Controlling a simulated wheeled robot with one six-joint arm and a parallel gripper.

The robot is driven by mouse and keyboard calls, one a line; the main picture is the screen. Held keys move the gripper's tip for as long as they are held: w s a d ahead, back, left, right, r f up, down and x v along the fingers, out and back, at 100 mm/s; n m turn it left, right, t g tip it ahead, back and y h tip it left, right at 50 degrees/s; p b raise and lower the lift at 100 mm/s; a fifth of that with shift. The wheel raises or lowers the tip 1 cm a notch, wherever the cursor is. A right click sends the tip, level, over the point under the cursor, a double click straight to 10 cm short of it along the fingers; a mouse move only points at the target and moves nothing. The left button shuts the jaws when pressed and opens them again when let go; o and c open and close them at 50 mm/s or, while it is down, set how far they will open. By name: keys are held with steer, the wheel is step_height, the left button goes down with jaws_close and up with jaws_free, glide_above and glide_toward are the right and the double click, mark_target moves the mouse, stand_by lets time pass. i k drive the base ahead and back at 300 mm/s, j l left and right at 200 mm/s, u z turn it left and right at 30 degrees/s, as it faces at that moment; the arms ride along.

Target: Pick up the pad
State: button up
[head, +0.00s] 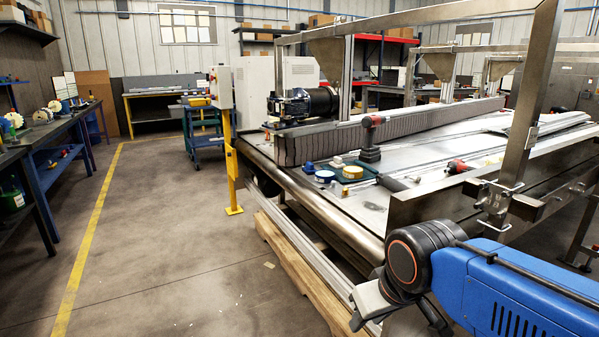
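A flat dark green mat, which looks like the pad (339,187), lies on the metal conveyor table (373,207) in the head view. A yellow roll (352,173) and a white-and-blue roll (324,176) sit on or beside it and hide part of it. My gripper (400,322) hangs at the bottom of the view, in front of the table's near edge and well apart from the pad. Its two grey fingers are spread, with no object seen held between them. The lower ends are close to the picture's edge.
A red-and-black drill (371,138) stands behind the pad, and another red tool (459,166) lies to the right. A steel upright (527,100) and side rail rise at the right. A yellow post (231,165) stands left of the conveyor. The floor at left is clear.

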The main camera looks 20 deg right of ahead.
mark_target(309, 170)
steer(key=i+j+z, duration=0.1)
steer(key=j, duration=0.25)
steer(key=i+j+z, duration=0.1)
steer(key=j, duration=0.25)
steer(key=i+j, duration=0.2)
steer(key=j, duration=0.15)
steer(key=i+j+z, duration=0.15)
steer(key=j, duration=0.2)
steer(key=i+j+z, duration=0.1)
steer(key=j, duration=0.25)
